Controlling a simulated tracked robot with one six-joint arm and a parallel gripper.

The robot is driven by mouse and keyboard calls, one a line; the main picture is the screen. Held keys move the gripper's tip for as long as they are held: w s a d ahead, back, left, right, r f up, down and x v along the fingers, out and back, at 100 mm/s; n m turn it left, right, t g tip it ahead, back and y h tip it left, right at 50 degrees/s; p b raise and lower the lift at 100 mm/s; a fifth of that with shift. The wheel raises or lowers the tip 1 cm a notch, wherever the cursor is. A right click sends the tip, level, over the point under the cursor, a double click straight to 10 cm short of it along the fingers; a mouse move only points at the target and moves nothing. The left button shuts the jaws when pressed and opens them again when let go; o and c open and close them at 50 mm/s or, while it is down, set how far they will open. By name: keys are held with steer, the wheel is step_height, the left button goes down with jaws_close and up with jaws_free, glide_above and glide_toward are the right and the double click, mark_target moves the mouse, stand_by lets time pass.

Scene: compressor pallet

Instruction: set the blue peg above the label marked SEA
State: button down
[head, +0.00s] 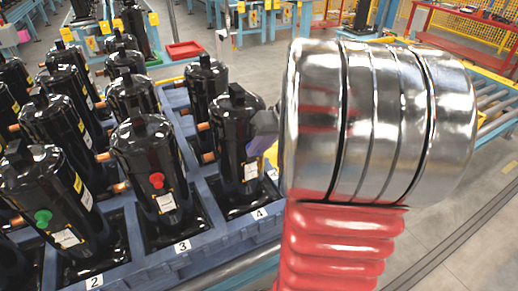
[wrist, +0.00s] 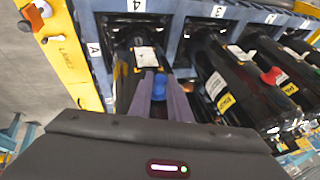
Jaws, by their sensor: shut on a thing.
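The blue peg (wrist: 160,83) shows in the wrist view between the two fingers of my gripper (wrist: 160,92), which is shut on it. Peg and fingers are in front of the black compressor in slot 4 (wrist: 125,62), just below its white label (wrist: 147,57) in the picture. I cannot tell whether the peg touches the compressor. The label print is too small to read. In the head view, that compressor (head: 233,150) stands at the pallet's near right corner. My arm hides most of the gripper and the peg there.
The blue pallet (head: 215,232) holds several black compressors with copper stubs. A red peg (head: 157,181) is on the slot 3 compressor and a green peg (head: 43,217) on the slot 2 one. A roller conveyor (head: 495,122) is at right. Grey floor is clear at lower right.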

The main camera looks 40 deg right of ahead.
steer(key=shift+w+d, duration=0.1)
steer(key=shift+w, duration=0.15)
stand_by(0.4)
steer(key=c, duration=1.6)
jaws_free()
steer(key=shift+o, duration=0.2)
steer(key=shift+r, duration=0.1)
steer(key=v, duration=1.3)
steer(key=shift+s+r, duration=0.2)
